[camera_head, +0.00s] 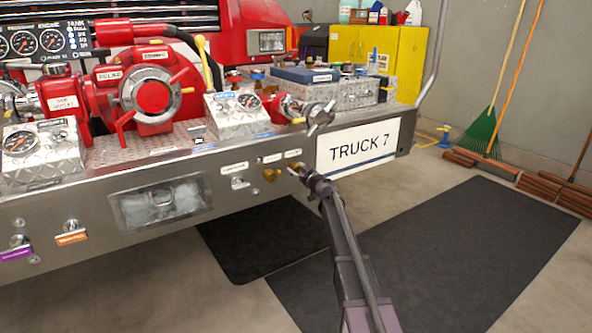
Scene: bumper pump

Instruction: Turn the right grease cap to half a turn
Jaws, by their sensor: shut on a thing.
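The right grease cap (292,168) is a small brass-coloured knob on the steel bumper face, under the rightmost small white label. My gripper (299,171) is shut on it, reaching in from the lower right; the fingers hide much of the cap. How far the cap is turned cannot be told at this size. The left grease cap (270,175), also brass, sits just left of my gripper, apart from it.
A silver fitting (238,183) is further left on the bumper (110,240). The TRUCK 7 plate (358,147) is close on the right. A valve (315,115) juts out above. Black mats (470,245) lie on the floor.

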